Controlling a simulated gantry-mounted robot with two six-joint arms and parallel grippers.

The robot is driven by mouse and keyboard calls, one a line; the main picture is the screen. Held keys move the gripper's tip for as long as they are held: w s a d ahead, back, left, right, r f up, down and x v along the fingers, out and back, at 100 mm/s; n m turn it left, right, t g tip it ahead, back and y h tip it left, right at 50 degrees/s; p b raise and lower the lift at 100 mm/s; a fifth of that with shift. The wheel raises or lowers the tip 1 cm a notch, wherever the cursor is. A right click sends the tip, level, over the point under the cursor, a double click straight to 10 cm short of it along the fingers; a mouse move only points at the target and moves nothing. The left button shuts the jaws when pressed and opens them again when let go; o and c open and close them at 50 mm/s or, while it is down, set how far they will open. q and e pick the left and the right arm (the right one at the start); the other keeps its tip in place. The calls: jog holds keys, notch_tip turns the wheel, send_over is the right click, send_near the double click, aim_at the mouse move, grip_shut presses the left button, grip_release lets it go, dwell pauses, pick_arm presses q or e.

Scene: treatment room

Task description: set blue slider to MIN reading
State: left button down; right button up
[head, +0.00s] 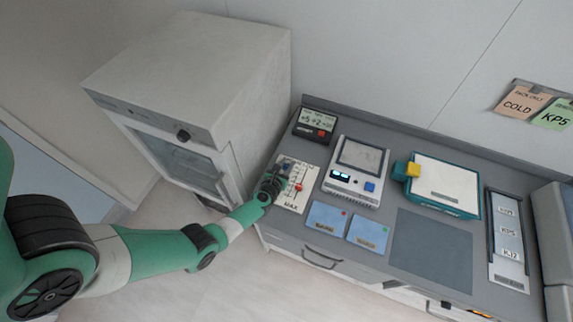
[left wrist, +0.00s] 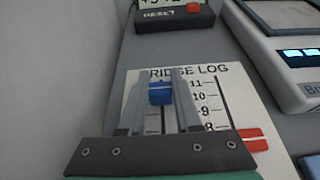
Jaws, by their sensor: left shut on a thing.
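The white fridge log board (head: 291,206) lies on the counter's left end; it also shows in the left wrist view (left wrist: 222,84) with a printed number scale. The blue slider (left wrist: 160,93) sits in its slot near the top of the scale, about beside the 10 and 11 marks. My left gripper (left wrist: 159,84) is shut on the blue slider, one finger on each side. In the head view my left gripper (head: 274,183) covers the board's left part. A red slider (left wrist: 252,139) sits lower at the right; in the head view it is right of my gripper (head: 299,187). My right gripper is out of view.
A thermometer display with a red reset button (head: 315,125) stands behind the board. A scale (head: 356,172) stands right of it. Two blue cards (head: 327,217) lie in front of the scale. A fridge (head: 190,85) stands left of the counter. A grey mat (head: 431,250) is bare.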

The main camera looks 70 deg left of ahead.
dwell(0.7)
pick_arm(q)
jog(key=shift+s+d, duration=0.3)
jog(key=s+d+p, duration=0.1)
jog(key=s+d, duration=0.4)
jog(key=shift+s+p, duration=0.2)
jog(key=shift+p, duration=0.2)
jog(key=c, duration=0.6)
grip_release()
